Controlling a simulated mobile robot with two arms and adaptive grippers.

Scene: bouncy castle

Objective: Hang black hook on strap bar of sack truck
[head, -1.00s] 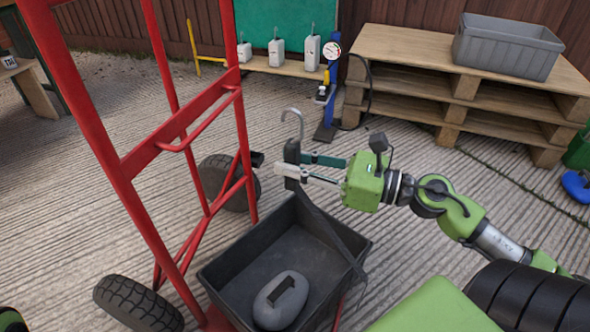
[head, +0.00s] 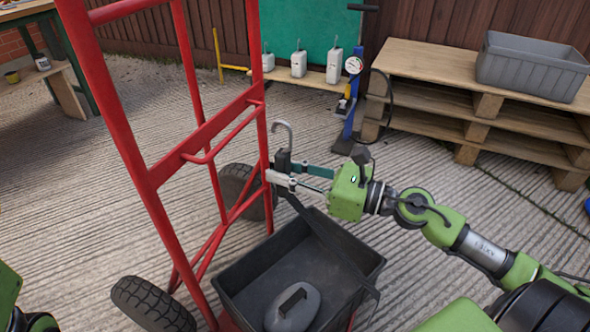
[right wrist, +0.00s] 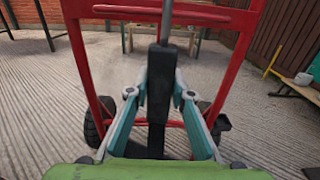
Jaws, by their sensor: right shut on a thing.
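My right gripper (head: 283,181) is shut on the black hook (head: 283,161), whose grey metal curved end points up. A dark strap hangs from it down to the black crate. The red sack truck (head: 148,178) stands at the left. Its strap bar (head: 236,132) is a thin red bent bar on the crosspiece. The hook is to the right of the bar and apart from it in the head view. In the right wrist view the black hook (right wrist: 160,95) stands upright between the fingers, in front of the truck's red crossbar (right wrist: 110,12). My left gripper is not in view.
The black crate (head: 232,292) sits at the truck's foot with a grey weight (head: 293,309) inside. Stacked pallets (head: 425,82) carry a grey bin (head: 533,67) at the back right. A blue floor pump (head: 352,105) stands behind. The ground between is clear.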

